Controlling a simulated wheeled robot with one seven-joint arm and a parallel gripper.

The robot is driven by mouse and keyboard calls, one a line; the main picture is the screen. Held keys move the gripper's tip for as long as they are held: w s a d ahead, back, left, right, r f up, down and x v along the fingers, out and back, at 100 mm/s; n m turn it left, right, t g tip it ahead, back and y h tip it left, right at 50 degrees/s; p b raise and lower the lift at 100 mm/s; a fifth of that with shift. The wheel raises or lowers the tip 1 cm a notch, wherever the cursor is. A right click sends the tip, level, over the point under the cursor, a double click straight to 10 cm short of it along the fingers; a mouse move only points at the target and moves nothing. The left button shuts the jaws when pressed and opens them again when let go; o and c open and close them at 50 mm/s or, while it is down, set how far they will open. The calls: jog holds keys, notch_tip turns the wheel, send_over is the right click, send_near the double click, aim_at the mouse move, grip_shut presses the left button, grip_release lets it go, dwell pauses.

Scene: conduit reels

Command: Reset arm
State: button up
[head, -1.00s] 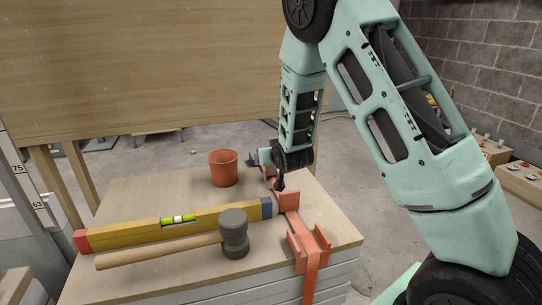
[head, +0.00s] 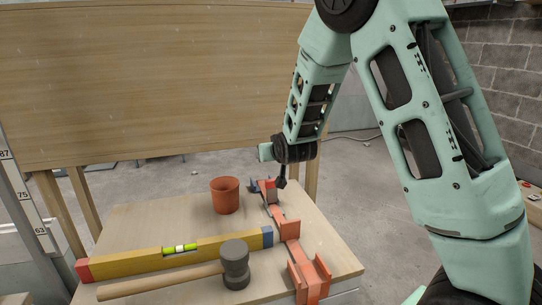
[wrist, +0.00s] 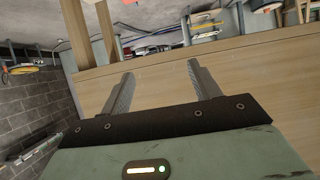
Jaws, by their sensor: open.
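My arm reaches in from the right in the head view, its wrist bent above the far right part of the wooden table (head: 150,222). My gripper (wrist: 162,84) shows in the wrist view with its two grey fingers wide apart and nothing between them. In that view a broad wooden surface (wrist: 155,68) lies beyond the fingers. In the head view the fingers are mostly hidden behind the wrist joint.
On the table are an orange cup (head: 225,197), a yellow level (head: 140,259), a mallet (head: 235,267) and an orange rail-like fixture (head: 289,229) under the wrist. A tall wooden panel (head: 150,80) stands behind. Concrete floor is open to the right.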

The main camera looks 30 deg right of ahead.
jog(key=s+a+f+n+g+y, duration=0.1)
jog(key=s+a+n+g+y, duration=0.15)
jog(key=s+a, duration=0.65)
jog(key=s+a+f+n+g+y, duration=0.1)
jog(key=s+a+n+g+y, duration=0.15)
jog(key=s+a, duration=0.7)
jog(key=s+a+n+g, duration=0.3)
jog(key=s+a+g, duration=0.15)
jog(key=s, duration=0.65)
jog(key=s+a+n+g, duration=0.3)
jog(key=s+a, duration=0.2)
jog(key=s, duration=0.5)
notch_tip(320, 180, up, 24)
jog(key=h+p, duration=0.1)
jog(key=p, duration=2.2)
jog(key=shift+s+d+f, duration=0.2)
jog(key=shift+f, duration=0.05)
